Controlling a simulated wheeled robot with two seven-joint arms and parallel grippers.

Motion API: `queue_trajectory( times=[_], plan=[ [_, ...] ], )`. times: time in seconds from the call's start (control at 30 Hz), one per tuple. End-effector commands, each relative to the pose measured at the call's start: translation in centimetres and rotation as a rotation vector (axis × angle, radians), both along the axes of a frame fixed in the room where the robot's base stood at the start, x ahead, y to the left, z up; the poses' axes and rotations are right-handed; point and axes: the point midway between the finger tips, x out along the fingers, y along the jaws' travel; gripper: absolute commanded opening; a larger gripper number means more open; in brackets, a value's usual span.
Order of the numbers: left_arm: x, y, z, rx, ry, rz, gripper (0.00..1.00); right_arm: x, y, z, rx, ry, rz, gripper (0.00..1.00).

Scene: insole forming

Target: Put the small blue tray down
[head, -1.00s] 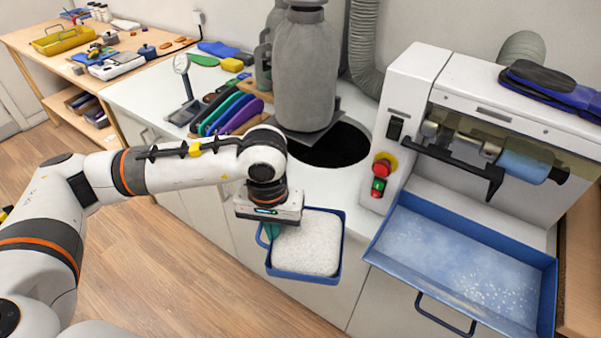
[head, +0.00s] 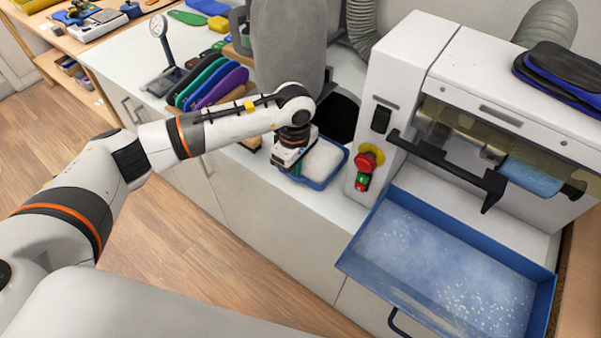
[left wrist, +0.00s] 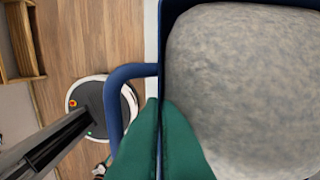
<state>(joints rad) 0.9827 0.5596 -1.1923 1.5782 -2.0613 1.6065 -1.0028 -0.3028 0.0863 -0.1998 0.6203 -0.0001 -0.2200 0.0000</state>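The small blue tray (head: 336,175) is filled with a white, grainy heap. It is over the white counter (head: 238,158), left of the machine and in front of the round black opening. I cannot tell whether its bottom touches the counter. My left gripper (head: 291,168) is at the tray's left side, with its fingertips hidden in the head view. In the left wrist view, the green fingers (left wrist: 160,135) pinch the tray's wall beside the blue loop handle (left wrist: 115,100). The heap looks grey and mottled there. My right gripper is not in view.
The white machine (head: 400,85) stands close on the right, with a red button (head: 367,160) and a large blue tray (head: 547,300) holding white specks. A grey cylinder (head: 287,45) stands behind. Colored insoles (head: 220,88) and a gauge stand (head: 170,75) are left.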

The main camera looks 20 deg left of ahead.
Motion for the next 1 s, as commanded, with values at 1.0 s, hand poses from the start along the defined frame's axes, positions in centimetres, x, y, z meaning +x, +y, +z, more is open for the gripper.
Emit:
queue_trajectory(
  times=[1.0],
  plan=[
    [0.0, 0.0, -5.2, -0.001, -0.002, -0.002, 0.24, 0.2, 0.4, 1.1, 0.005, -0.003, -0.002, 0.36]
  ],
)
